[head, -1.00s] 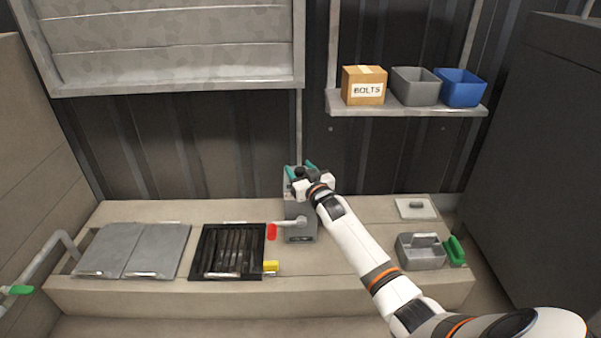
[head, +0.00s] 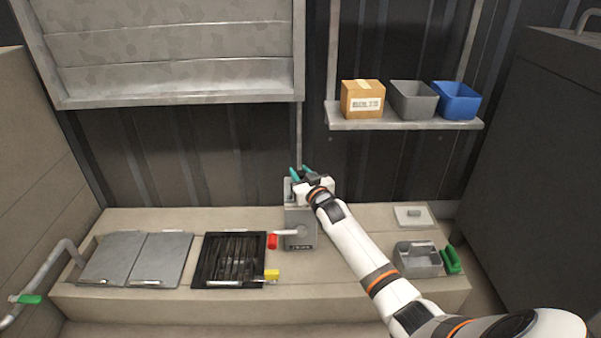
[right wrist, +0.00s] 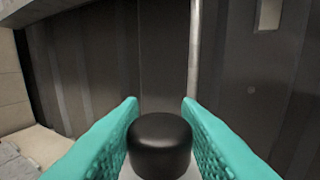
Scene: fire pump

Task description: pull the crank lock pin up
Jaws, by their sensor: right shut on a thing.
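The grey pump housing (head: 301,222) stands upright on the bench in the head view. Its crank arm (head: 288,233) points left and ends in a red grip (head: 272,241). My right gripper (head: 300,171) is at the top of the housing. In the right wrist view its teal fingers (right wrist: 160,105) are shut on a black round knob (right wrist: 160,145), which looks like the lock pin's head. The pin's shaft is hidden, and I cannot tell how far it is raised. My left gripper is not in view.
A grey caddy (head: 418,262) and green handle (head: 451,260) are to the right. The shelf (head: 400,124) above holds a bolts box (head: 362,99) and two bins.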

